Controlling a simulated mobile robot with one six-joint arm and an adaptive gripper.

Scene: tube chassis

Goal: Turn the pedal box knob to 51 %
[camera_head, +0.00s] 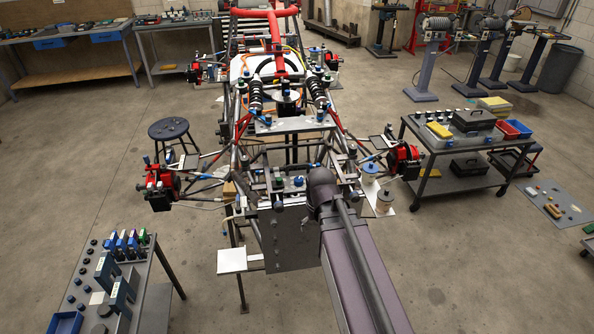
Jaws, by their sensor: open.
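The tube chassis (240,150) stands in the middle of the camera_head view, raised above the floor. At its near end is the pedal box area (280,186), behind a dark grey front plate (288,238). Small knob-like parts sit there, including a blue one (298,181). I cannot tell for sure which is the pedal box knob, and no percentage scale can be read. My arm reaches up from the bottom edge to the chassis's near end and covers part of that area. I cannot make out my gripper; it is hidden behind my arm.
A black cart (421,140) with toolboxes and bins stands right of the chassis. A grey table (141,262) with upright parts stands at the lower left. A round stool (168,128) is left of the chassis. Red-and-black wheel hubs (404,160) stick out sideways. Floor between them is free.

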